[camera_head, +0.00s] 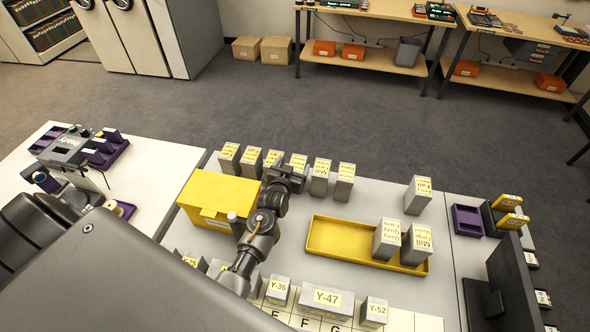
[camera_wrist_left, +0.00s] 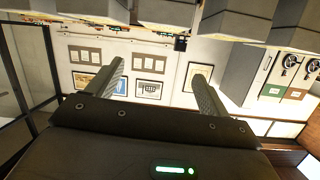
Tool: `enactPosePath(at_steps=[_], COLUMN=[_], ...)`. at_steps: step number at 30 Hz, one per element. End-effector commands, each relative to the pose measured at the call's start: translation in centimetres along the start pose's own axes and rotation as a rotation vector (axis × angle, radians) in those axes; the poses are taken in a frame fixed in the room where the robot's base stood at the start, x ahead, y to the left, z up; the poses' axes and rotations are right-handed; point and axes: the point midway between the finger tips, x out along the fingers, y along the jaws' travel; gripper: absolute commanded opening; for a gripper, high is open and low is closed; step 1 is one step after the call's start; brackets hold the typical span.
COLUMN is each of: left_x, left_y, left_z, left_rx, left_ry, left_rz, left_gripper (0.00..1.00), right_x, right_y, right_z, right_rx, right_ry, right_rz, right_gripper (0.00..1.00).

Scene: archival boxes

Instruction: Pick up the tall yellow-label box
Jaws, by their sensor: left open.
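Several tall grey boxes with yellow labels stand in a back row on the grey table; the one nearest my left gripper (camera_head: 285,180) is a tall yellow-label box (camera_head: 299,160), partly hidden behind it. Another tall box (camera_head: 320,178) stands just right of it. The frames do not show which one is meant. In the left wrist view, my left gripper (camera_wrist_left: 160,78) is open with nothing between its fingers, and grey boxes (camera_wrist_left: 230,22) hang along the top edge of the picture, apart from the fingers. My right gripper is not in view.
A yellow lidded box (camera_head: 205,190) stands left of my left arm. A yellow tray (camera_head: 335,240) at the right holds two tall boxes (camera_head: 387,238). Low labelled boxes (camera_head: 327,300) line the front. A purple bin (camera_head: 467,220) and dark monitor (camera_head: 505,275) stand at the right.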

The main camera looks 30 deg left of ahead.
Motion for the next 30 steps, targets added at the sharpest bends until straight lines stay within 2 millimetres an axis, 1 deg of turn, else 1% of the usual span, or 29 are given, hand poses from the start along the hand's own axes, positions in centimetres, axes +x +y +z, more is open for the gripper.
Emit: enactPosePath(at_steps=[1, 3, 6, 8, 11, 15, 18, 21, 28, 30], left_x=[-1.1, -1.9, -2.5, -2.5, -1.9, 0.5, 1.9, 2.8, 3.2, 3.6], left_y=[0.6, 1.0, 1.2, 1.2, 1.2, 1.1, 1.2, 1.1, 1.1, 1.0], left_z=[1.1, 2.5, 3.5, 3.7, 3.8, 4.0, 4.8, 4.7, 4.4, 4.6], left_rx=[-0.047, -0.086, -0.111, -0.114, -0.112, -0.111, -0.111, -0.111, -0.11, -0.111], left_ry=[-0.053, -0.101, -0.134, -0.138, -0.137, -0.135, -0.134, -0.134, -0.135, -0.134], left_rz=[-0.013, -0.024, -0.034, -0.036, -0.035, -0.034, -0.033, -0.034, -0.034, -0.034], left_gripper=[0.8, 0.8, 0.8, 0.8, 0.8, 0.8, 0.8, 0.8, 0.8, 0.8], right_x=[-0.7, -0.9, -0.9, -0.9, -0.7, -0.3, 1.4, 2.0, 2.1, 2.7], right_y=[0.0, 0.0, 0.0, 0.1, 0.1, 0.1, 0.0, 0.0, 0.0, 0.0], right_z=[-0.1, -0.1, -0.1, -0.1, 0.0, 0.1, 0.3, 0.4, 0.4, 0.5], right_rx=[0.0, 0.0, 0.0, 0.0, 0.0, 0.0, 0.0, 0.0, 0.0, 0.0], right_ry=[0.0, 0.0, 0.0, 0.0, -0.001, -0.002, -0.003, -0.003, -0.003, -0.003], right_rz=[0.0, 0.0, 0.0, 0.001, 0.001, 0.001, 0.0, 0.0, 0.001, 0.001], right_gripper=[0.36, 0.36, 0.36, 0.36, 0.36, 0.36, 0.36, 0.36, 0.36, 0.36])
